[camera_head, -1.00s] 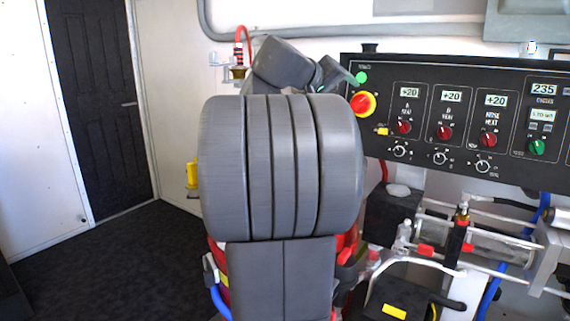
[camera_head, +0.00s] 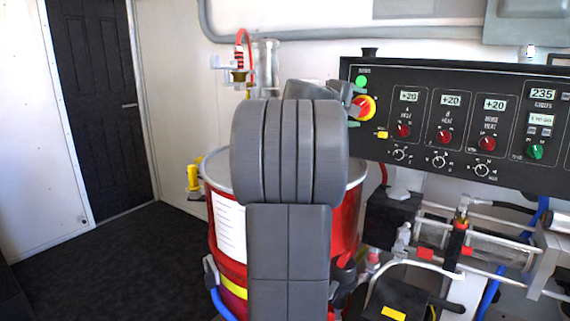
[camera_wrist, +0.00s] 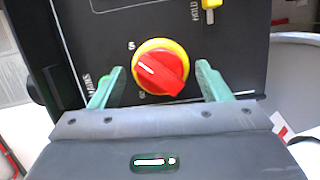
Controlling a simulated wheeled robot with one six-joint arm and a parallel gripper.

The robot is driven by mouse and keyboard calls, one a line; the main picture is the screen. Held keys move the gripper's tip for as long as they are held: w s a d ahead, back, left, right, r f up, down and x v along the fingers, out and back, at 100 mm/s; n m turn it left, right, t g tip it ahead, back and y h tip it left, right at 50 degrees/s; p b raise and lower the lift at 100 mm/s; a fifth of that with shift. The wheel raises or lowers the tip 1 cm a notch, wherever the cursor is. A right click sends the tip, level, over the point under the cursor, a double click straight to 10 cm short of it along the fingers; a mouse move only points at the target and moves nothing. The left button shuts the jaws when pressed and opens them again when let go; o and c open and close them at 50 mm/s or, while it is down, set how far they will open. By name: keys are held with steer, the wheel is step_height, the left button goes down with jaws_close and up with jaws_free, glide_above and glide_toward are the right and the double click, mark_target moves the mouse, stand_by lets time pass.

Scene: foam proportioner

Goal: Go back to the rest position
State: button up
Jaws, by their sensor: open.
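My gripper (camera_wrist: 160,84) is open, with its green fingers apart and nothing held. In the wrist view the red rotary knob (camera_wrist: 162,72) on its yellow ring shows between and beyond the fingertips. I cannot tell whether they touch it. In the head view my gripper (camera_head: 354,106) is at the left end of the black control panel (camera_head: 455,175), close beside the red knob (camera_head: 367,107). My arm is folded in the middle of the head view and hides part of the panel's left edge and the drum behind.
A red drum (camera_head: 347,225) stands behind my arm, with a yellow fitting (camera_head: 193,177) at its left. Pump tubes and hoses (camera_head: 480,245) fill the space below the panel. The dark floor (camera_head: 110,260) at left is clear up to the door (camera_head: 95,100).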

steer(key=shift+f+n+t+h+p, duration=0.1)
steer(key=shift+n+t+p, duration=0.5)
steer(key=shift+n, duration=1.1)
steer(key=shift+n+t+h+p, duration=0.1)
steer(key=shift+n+t+p, duration=0.15)
steer(key=shift+n+p, duration=1)
steer(key=shift+f+n+t+h+p, duration=0.1)
steer(key=shift+n+t+p, duration=0.25)
steer(key=shift+n, duration=1.8)
